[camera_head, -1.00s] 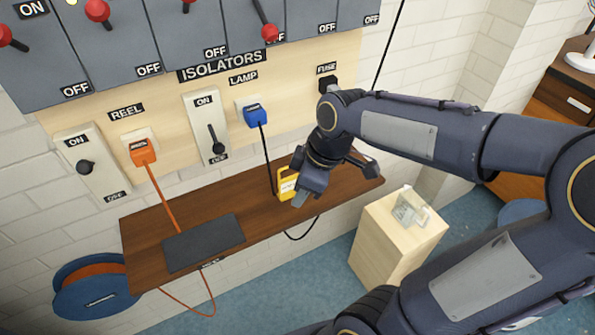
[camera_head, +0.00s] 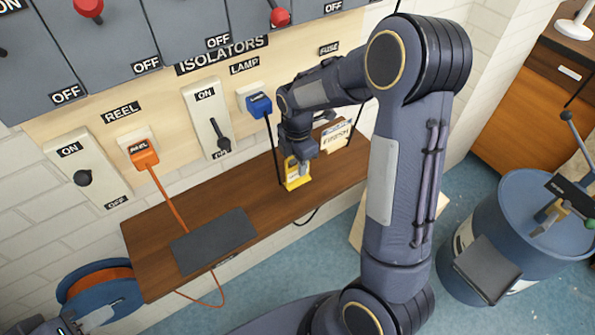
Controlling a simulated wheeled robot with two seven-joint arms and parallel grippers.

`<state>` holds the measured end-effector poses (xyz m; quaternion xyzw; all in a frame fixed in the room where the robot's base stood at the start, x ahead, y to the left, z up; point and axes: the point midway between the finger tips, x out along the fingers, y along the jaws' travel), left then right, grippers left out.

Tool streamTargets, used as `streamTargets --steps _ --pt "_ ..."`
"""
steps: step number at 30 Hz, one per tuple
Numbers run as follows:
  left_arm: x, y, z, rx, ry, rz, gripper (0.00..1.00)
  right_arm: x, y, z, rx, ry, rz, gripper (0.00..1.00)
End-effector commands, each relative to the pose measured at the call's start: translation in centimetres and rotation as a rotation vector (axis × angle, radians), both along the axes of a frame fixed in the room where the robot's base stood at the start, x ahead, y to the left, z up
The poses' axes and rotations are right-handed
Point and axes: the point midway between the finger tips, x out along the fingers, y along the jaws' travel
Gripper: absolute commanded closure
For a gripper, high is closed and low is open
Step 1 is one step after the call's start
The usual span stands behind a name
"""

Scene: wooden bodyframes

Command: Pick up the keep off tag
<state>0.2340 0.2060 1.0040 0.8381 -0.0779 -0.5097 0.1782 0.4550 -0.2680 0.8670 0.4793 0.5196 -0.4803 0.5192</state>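I cannot read a keep off tag for sure. A small yellow tag-like item (camera_head: 297,174) with a pale face stands on the brown wooden shelf (camera_head: 180,215), below the blue lamp plug. My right gripper (camera_head: 302,163) points down right at the yellow item and partly covers it. Whether its fingers are around the item or just beside it is unclear. A pale lettered card (camera_head: 336,137) stands on the shelf just behind and to the right of that gripper. A piece of my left gripper (camera_head: 68,324) shows at the bottom left corner, mostly cut off, away from the shelf.
A dark flat pad (camera_head: 212,235) lies on the shelf's left part. The orange reel plug (camera_head: 144,153) and blue lamp plug (camera_head: 258,104) have hanging cables. A cable reel (camera_head: 98,290) is below left. A blue drum (camera_head: 525,225) stands at right. My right arm hides the shelf's right side.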

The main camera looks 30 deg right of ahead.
Motion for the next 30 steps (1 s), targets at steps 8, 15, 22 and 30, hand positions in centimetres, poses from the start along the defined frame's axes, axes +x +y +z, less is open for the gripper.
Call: streamTargets --steps 8,15,22,30 --pt "0.0 0.0 0.04 0.0 0.0 0.0 0.64 -0.02 -0.03 -1.64 0.0 -0.001 -0.001 0.69" --pt "0.01 0.0 0.03 0.0 0.0 0.0 0.64 -0.01 -0.01 -1.6 0.0 -0.001 -0.001 0.85" --pt "0.01 0.0 0.03 0.0 0.0 0.0 0.64 -0.01 -0.01 -1.58 0.0 -0.001 -0.001 1.0" --pt "0.0 0.0 0.04 0.0 0.0 0.0 0.64 0.01 -0.01 -1.45 0.0 -0.002 -0.001 1.0"
